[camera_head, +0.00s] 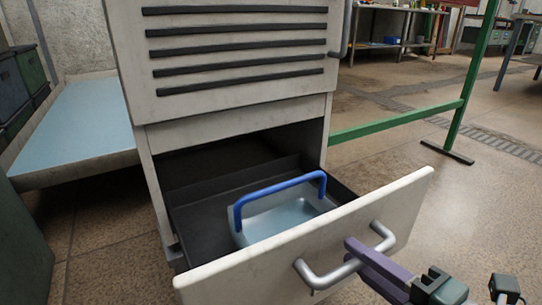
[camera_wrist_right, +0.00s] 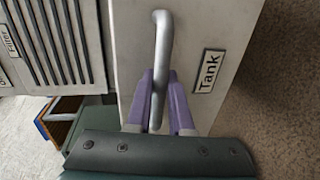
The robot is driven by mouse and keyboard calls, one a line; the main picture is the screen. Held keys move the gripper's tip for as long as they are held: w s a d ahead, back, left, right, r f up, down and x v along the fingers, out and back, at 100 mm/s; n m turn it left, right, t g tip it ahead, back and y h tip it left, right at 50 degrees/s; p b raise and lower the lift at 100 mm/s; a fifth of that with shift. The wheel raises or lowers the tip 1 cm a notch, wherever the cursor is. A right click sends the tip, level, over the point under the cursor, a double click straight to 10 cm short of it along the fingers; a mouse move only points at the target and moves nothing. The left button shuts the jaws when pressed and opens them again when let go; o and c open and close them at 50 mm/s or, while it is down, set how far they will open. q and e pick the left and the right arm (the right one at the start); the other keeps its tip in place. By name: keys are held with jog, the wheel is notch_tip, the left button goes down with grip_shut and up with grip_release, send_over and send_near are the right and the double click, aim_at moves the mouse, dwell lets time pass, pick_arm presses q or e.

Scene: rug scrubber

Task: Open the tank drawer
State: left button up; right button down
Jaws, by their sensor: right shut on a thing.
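The tank drawer (camera_head: 350,228) is pulled out from the bottom of a pale cabinet. Its front carries a grey bar handle (camera_head: 320,274) and, in the right wrist view, a "Tank" label (camera_wrist_right: 208,71). Inside the dark drawer sits a light blue-grey tank (camera_head: 278,217) with a blue handle (camera_head: 270,187). My right gripper (camera_head: 365,256) has its purple fingers shut on the drawer handle; in the right wrist view the fingers (camera_wrist_right: 158,98) lie on either side of the bar. My left gripper is not in view.
The cabinet's upper panel (camera_head: 236,107) has dark slats and its own side handle (camera_head: 343,30). A green metal frame (camera_head: 400,122) stands at right. A blue-topped platform (camera_head: 75,122) is at left. The floor right of the drawer is clear.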

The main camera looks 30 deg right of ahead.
jog(key=c, duration=0.8)
grip_release()
jog(key=p+v, duration=0.3)
jog(key=v, duration=0.7)
